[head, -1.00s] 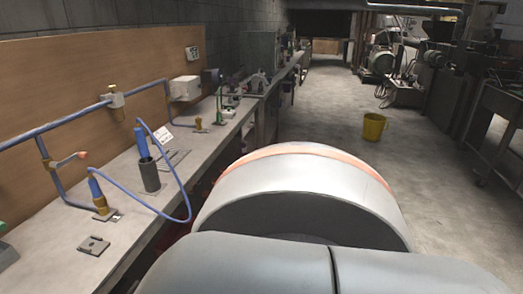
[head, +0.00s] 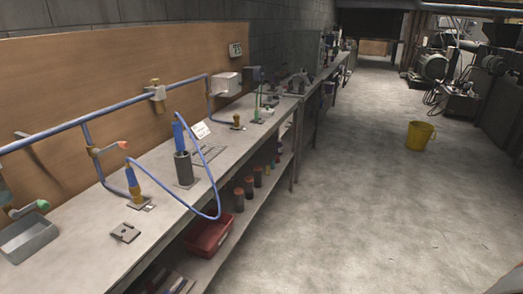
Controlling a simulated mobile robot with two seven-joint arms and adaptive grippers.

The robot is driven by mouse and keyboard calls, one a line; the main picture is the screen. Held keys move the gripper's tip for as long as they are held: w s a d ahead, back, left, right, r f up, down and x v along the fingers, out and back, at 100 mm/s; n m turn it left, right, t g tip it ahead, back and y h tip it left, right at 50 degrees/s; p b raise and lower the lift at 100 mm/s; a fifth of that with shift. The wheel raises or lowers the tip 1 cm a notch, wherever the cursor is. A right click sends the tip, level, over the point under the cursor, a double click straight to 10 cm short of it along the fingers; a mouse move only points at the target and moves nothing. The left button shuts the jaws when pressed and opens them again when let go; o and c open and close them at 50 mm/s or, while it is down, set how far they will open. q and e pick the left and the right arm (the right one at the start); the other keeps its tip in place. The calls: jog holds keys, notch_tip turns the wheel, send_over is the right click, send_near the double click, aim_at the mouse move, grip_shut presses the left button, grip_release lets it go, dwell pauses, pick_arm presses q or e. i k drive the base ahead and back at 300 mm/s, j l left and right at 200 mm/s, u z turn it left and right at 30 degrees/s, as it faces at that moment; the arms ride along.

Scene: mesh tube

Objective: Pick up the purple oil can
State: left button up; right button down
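I cannot make out a purple oil can in the head view; small items far along the bench are too small to tell. Neither of my grippers is in view. A long grey workbench (head: 95,238) runs along the left wall into the distance. A blue torch-like handle (head: 179,137) stands in a dark cylinder (head: 184,170) on it, with a blue hose (head: 213,185) looping over the front edge.
Under the bench, a lower shelf holds a red bin (head: 208,234) and several dark jars (head: 239,199). A grey metal tray (head: 30,238) sits at the near left. A yellow bucket (head: 419,136) stands on the open concrete floor (head: 380,210). Machinery lines the far right.

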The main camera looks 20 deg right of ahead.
aim_at(279, 146)
jog(key=z, duration=0.85)
jog(key=i+l+z, duration=0.25)
jog(key=i, duration=0.2)
jog(key=i+z, duration=0.35)
jog(key=i, duration=2.55)
jog(key=i+l+u, duration=0.1)
jog(key=i+u, duration=0.35)
jog(key=i+l+u, duration=0.45)
jog(key=i, duration=0.15)
jog(key=i+l+u, duration=0.25)
jog(key=u, duration=0.2)
jog(key=i+l+u, duration=0.5)
jog(key=l+u, duration=0.2)
jog(key=u, duration=0.15)
jog(key=i+l+u, duration=0.1)
jog(key=l+u, duration=0.6)
jog(key=l, duration=0.2)
jog(key=l+u, duration=0.25)
jog(key=l, duration=0.25)
